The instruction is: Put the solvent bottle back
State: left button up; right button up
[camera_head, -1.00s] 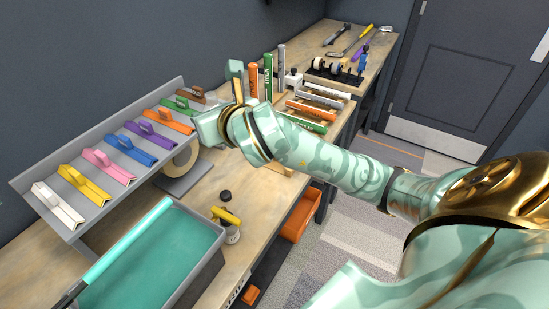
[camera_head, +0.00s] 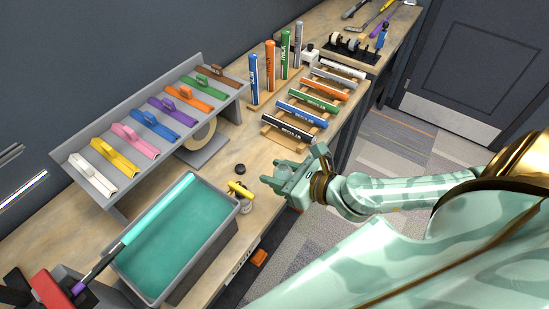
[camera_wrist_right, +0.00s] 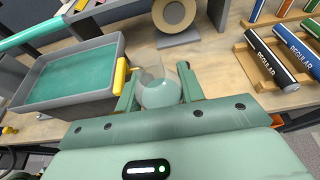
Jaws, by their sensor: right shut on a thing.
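My right gripper (camera_head: 282,178) is low over the front of the bench, beside the yellow-handled tool. In the right wrist view, a clear, see-through bottle (camera_wrist_right: 160,92) sits between the two fingers (camera_wrist_right: 158,88), and the gripper is shut on it. I take it to be the solvent bottle. In the head view it is hard to make out at the fingers. My left gripper is not in view.
A grey tray of teal liquid (camera_head: 232,212) stands at the left, with a teal-gripped club (camera_head: 160,207) across it. A sloped rack (camera_head: 200,68) holds colored grips. A wooden rack (camera_head: 268,121) holds several grips.

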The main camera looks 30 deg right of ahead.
jog(key=w+d+f+b, duration=0.1)
jog(key=w+d+f, duration=0.1)
jog(key=w+f, duration=0.1)
jog(key=w+d+f+b, duration=0.1)
jog(key=w+f, duration=0.2)
jog(key=w, duration=0.1)
jog(key=w+d+f+b, duration=0.1)
jog(key=w+d+f, duration=0.1)
jog(key=w+f, duration=0.1)
jog(key=shift+w+d, duration=0.35)
jog(key=shift+w, duration=0.45)
jog(key=shift+w+d+f, duration=0.1)
jog(key=shift+w+f, duration=0.05)
jog(key=shift+f, duration=0.1)
jog(key=shift+f+b, duration=0.75)
jog(key=shift+f, duration=0.8)
jog(key=shift+f, duration=0.1)
jog(key=shift+f, duration=0.1)
jog(key=o, duration=1)
jog(key=shift+r, duration=0.2)
jog(key=v, duration=1.2)
jog(key=shift+p, duration=0.3)
